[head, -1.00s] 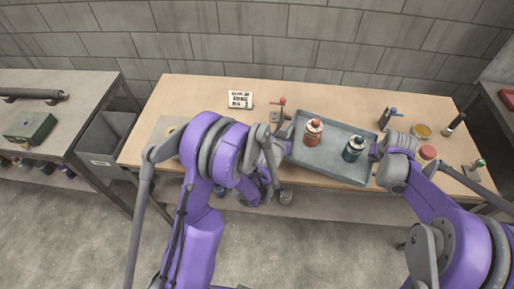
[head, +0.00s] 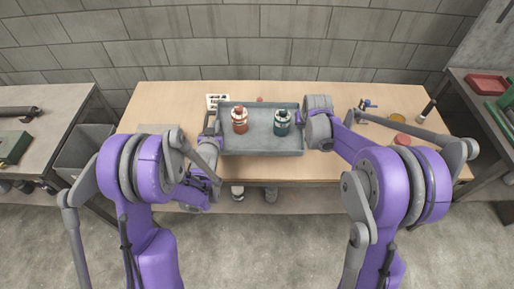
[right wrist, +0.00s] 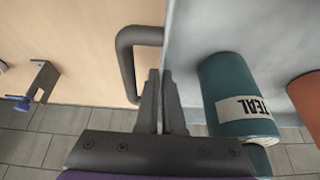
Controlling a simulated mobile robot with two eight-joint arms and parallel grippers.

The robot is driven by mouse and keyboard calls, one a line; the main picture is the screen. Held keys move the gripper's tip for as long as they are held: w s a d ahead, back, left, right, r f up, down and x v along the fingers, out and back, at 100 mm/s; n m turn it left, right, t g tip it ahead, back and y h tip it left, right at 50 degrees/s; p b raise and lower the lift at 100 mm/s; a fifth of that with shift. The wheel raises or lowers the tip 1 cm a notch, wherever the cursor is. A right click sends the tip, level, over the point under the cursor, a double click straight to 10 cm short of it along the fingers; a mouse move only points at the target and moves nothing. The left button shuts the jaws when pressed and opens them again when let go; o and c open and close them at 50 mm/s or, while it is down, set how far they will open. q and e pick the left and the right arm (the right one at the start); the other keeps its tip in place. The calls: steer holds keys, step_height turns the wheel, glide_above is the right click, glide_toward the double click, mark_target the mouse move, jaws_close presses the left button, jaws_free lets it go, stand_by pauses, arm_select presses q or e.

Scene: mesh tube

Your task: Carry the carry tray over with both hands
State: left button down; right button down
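The grey carry tray (head: 262,146) is level in front of me over the wooden table, apparently raised a little. A red-orange bottle (head: 239,123) stands in its left half and a teal bottle (head: 282,124) in its right half; both are upright. My left gripper (head: 214,126) is at the tray's left end and appears shut on it; its fingertips are hard to see. My right gripper (head: 298,120) is at the right end. In the right wrist view its fingers (right wrist: 160,78) are close together at the dark handle (right wrist: 126,62), with the teal bottle (right wrist: 236,100) beside them.
A white sign (head: 214,100) is partly hidden behind the tray's left corner. On the table's right stand a blue-handled clamp (head: 366,104), a yellow dish (head: 397,118) and a dark cylinder (head: 428,109). Side benches flank the table; a grey bin (head: 85,150) is at left.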

mark_target(300, 149)
arm_select(q)
steer(key=shift+s+r, duration=0.1)
arm_select(e)
steer(key=shift+s+r, duration=0.1)
steer(key=shift+s, duration=0.05)
